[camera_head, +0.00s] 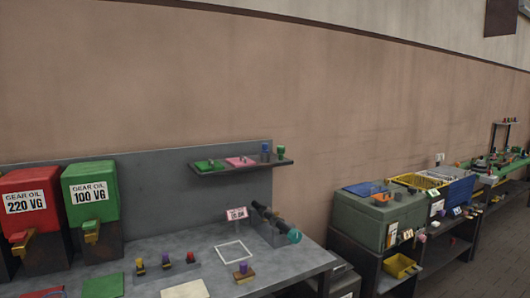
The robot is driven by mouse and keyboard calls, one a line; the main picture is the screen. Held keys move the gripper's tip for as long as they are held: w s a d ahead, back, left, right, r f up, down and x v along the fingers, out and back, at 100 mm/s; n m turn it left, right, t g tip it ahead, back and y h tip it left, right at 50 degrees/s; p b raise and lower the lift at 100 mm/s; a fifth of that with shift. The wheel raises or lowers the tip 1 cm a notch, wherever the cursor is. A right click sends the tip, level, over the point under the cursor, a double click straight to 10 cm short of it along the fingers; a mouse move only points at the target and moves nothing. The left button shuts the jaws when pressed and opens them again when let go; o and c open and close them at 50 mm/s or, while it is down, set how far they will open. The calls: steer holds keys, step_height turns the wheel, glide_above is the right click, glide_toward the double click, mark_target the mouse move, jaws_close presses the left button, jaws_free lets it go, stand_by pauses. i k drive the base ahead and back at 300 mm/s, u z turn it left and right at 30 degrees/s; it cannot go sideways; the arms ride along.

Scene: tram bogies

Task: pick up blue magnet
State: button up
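I cannot tell for sure which thing is the blue magnet. A small dark blue upright piece (265,150) stands at the right end of the wall shelf, left of a green one (281,151). On the workbench below, a piece with a purple-blue knob (243,267) stands on a tan block near the front edge. A small rack (168,266) to its left holds several knobbed pieces with yellow, purple and red tops. My gripper is not in view.
Red (30,207) and green (90,196) gear oil tanks stand at the workbench's left. A dark holder (271,228) with cylindrical tools is at its back right. A green cabinet (370,215) and bins stand beyond. A white square outline (233,244) on the bench is empty.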

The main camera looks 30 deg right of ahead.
mark_target(264, 146)
steer(key=z, duration=2)
steer(key=i, duration=2.45)
steer(key=u, duration=2.8)
